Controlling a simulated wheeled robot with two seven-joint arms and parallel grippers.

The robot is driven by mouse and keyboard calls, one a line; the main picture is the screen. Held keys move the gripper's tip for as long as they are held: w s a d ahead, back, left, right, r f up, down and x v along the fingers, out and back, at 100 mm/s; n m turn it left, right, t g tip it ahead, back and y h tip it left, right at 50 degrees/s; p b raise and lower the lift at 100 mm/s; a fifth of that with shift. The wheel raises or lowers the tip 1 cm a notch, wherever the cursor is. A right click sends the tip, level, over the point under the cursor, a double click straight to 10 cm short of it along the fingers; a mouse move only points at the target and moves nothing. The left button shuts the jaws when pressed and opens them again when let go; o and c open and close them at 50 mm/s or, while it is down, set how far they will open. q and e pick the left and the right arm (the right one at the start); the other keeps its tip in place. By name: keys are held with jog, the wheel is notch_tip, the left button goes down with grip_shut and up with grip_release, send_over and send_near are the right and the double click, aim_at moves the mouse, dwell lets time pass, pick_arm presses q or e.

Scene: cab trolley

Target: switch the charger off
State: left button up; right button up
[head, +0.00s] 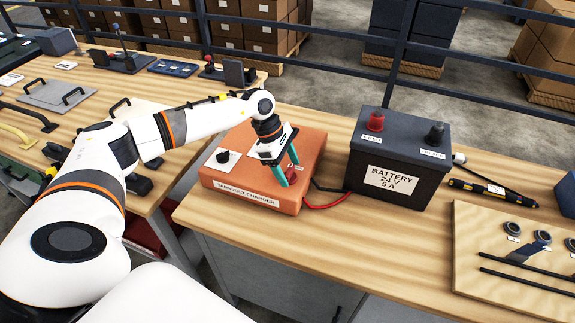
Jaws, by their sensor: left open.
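The charger (245,192) is a flat orange box on the wooden bench, with a label on its front edge. A black round knob on a white plate (223,156) sits on its top left. My left gripper (286,178) reaches over the charger's right part with its teal fingers pointing down. The fingers are apart, on either side of a small red part (292,176) near the charger's front right. I cannot tell whether they touch it. The fingers and wrist hide some of the charger's top. My right gripper is not in view.
A dark battery (398,163) with red and black terminals stands right of the charger. A red and a black cable run between them. A black-and-yellow pen-like tool (478,189) and a wooden board with rods (510,262) lie farther right. The bench front is clear.

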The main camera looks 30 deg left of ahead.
pick_arm(q)
jog(key=c, duration=1)
jog(key=shift+n, duration=0.4)
jog(key=n+t+b, duration=0.1)
jog(key=n+b, duration=0.1)
jog(key=n, duration=0.1)
jog(key=shift+n+t+y, duration=0.3)
jog(key=shift+n+t, duration=0.1)
jog(key=n+t+y+b, duration=0.1)
jog(key=n+b, duration=0.1)
jog(key=n, duration=0.1)
jog(key=shift+s+d+f+n+b, duration=0.1)
jog(key=shift+n+b, duration=0.2)
jog(key=n+y+b, duration=0.1)
jog(key=n+b, duration=0.1)
jog(key=n+y+b, duration=0.1)
jog(key=n+b, duration=0.1)
jog(key=n, duration=0.1)
jog(key=shift+d+t, duration=0.2)
jog(key=shift+t, duration=0.2)
jog(key=n+b, duration=0.1)
jog(key=n, duration=0.1)
jog(key=n+y+b, duration=0.1)
jog(key=n+b, duration=0.1)
jog(key=shift+r+y, duration=0.2)
jog(key=shift+y, duration=0.1)
jog(key=shift+n, duration=0.5)
